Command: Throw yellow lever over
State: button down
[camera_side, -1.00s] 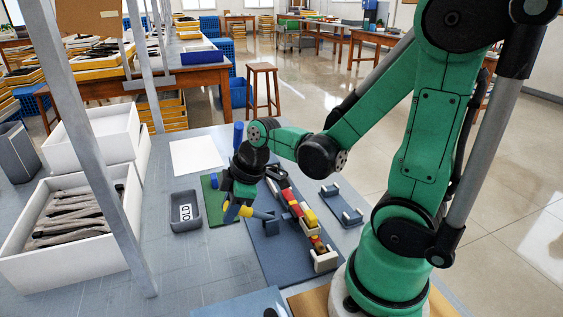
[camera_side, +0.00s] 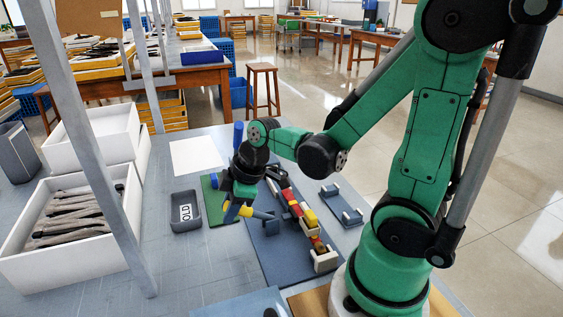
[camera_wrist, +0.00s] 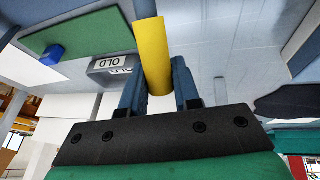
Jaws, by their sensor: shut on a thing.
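The yellow lever (camera_wrist: 152,50) stands between the two blue fingers of my gripper (camera_wrist: 158,84) in the wrist view. The fingers are shut on it from both sides. In the side view my gripper (camera_side: 236,208) is low over the bench, between the green mat and the blue fixture plate (camera_side: 272,262). A yellow part (camera_side: 246,211) shows at its fingertips there. The lever's mounting is mostly hidden by the gripper in the side view.
Pale clamps with a red and yellow part (camera_side: 309,218) stand on the plate, close right of my gripper. A grey OLD tray (camera_side: 177,226) and green mat (camera_side: 222,217) lie left. A white box (camera_side: 75,258) and metal post (camera_side: 108,190) stand further left.

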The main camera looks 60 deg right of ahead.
jog(key=shift+s+d+r+m+t+y, duration=0.15)
jog(key=shift+s+d+r+t+y, duration=0.3)
jog(key=shift+t+y, duration=0.2)
jog(key=shift+s+d+r+m+t+y, duration=0.15)
jog(key=shift+s+d+r+t+y, duration=0.15)
jog(key=shift+r+t+y, duration=0.3)
jog(key=shift+s+d+r+t+y, duration=0.35)
jog(key=shift+s+d+t+y, duration=0.1)
jog(key=shift+t+y, duration=0.3)
jog(key=shift+s+d+r+t+y, duration=0.3)
jog(key=shift+s+d+t+y, duration=0.2)
jog(key=shift+t, duration=0.3)
jog(key=c, duration=0.6)
grip_release()
jog(key=shift+v, duration=2.8)
